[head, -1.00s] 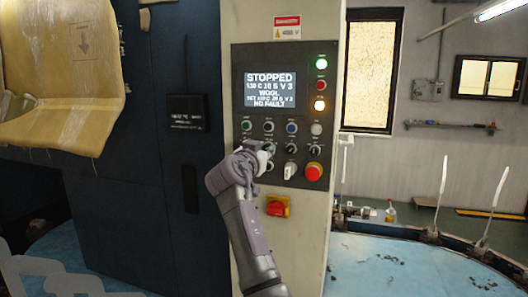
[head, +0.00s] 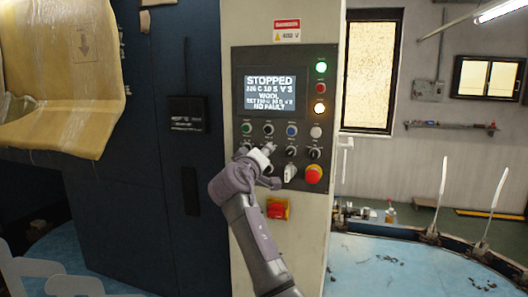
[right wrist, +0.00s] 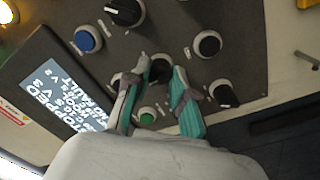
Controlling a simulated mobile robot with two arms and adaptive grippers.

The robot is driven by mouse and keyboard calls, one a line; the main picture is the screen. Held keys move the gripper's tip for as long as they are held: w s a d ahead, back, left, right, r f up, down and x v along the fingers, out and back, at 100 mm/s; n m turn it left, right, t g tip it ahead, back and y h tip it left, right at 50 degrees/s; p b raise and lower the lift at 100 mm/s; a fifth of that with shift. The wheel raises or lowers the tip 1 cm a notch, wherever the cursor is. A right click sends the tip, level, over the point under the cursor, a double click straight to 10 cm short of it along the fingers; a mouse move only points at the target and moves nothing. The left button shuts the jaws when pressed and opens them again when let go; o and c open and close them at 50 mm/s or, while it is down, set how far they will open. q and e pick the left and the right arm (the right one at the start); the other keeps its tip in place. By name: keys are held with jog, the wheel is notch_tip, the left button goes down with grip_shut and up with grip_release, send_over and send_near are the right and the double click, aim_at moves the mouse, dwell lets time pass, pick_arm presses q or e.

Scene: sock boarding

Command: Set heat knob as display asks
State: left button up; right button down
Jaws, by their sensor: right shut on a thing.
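The control panel (head: 320,200) carries a lit display (head: 269,90) reading STOPPED, a line of numbers, WOOL, a SET line and NO FAULT. The digits are too blurred to read surely. My right gripper (head: 267,151) is at the knob row below the coloured buttons. In the right wrist view, my right gripper (right wrist: 157,82) has its fingers on either side of a black knob (right wrist: 158,67) and is shut on it. The fingers partly cover this knob, and its label is not readable. My left gripper is not in view.
A green button (right wrist: 148,117) and a blue button (right wrist: 88,38) are near the gripped knob. Other black knobs (right wrist: 207,43) surround it. A red emergency button (head: 314,174) and a red-yellow switch (head: 277,209) sit lower down. A blue round table (head: 390,268) stands at right.

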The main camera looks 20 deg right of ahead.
jog(key=shift+r+n+p, duration=0.1)
jog(key=shift+n+p, duration=0.45)
jog(key=shift+n, duration=1.45)
jog(key=c, duration=1)
grip_release()
jog(key=shift+d, duration=0.1)
jog(key=shift+o, duration=0.2)
jog(key=v, duration=1.2)
jog(key=shift+f, duration=0.2)
